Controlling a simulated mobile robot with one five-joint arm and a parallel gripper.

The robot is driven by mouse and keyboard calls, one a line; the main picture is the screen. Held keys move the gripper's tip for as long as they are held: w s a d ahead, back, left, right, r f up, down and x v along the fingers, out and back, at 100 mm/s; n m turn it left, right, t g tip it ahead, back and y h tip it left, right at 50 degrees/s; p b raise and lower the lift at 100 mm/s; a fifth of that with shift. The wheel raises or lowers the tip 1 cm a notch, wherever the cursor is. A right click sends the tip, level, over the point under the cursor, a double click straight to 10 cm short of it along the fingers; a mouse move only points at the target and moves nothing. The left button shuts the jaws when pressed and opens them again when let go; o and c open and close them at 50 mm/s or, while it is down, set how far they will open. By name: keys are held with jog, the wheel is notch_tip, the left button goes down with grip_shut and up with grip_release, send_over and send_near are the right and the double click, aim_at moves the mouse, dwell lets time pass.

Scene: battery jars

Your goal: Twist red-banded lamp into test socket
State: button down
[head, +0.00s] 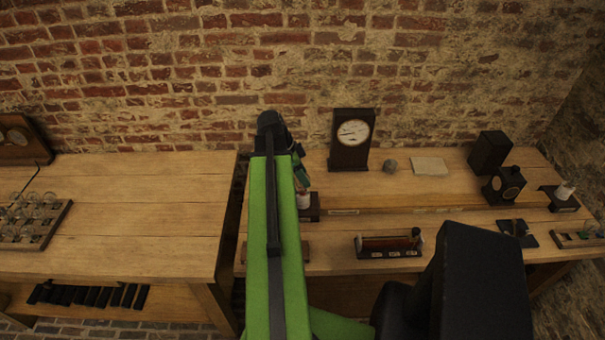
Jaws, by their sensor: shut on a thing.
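My gripper (301,178) is at the end of my green arm, low over the left part of the right bench, and points down. It is shut on a small pale lamp (304,200), of which only the lower part shows below the fingers. A reddish tint shows on it, but the band is too small to make out. The lamp is right over a dark socket block (315,208), partly hidden behind my arm. I cannot tell whether the lamp is seated in the socket or just above it.
A dark clock-like meter (351,142) stands behind, right of my gripper. A coil on a dark base (388,244) sits at the front. Another dark block with a white lamp (565,191) is far right. A rack of glass jars (32,220) stands on the left bench.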

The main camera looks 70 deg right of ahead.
jog(key=m, duration=0.1)
jog(key=m+y, duration=0.1)
jog(key=m, duration=0.1)
jog(key=shift+w+d, duration=0.1)
jog(key=shift+d, duration=0.15)
jog(key=shift+m+g+y, duration=0.3)
jog(key=shift+m+y, duration=0.1)
jog(key=shift+m, duration=0.5)
jog(key=shift+a+f+m+y, duration=0.1)
jog(key=shift+a+m+y, duration=0.2)
jog(key=shift+m, duration=0.5)
jog(key=shift+d+m+y, duration=0.25)
jog(key=shift+m+y, duration=0.15)
jog(key=shift+m, duration=0.7)
jog(key=shift+m+y, duration=0.5)
jog(key=shift+m, duration=0.5)
jog(key=shift+a+m+y, duration=0.2)
jog(key=shift+m+y, duration=0.1)
jog(key=shift+m, duration=0.8)
jog(key=shift+t, duration=0.4)
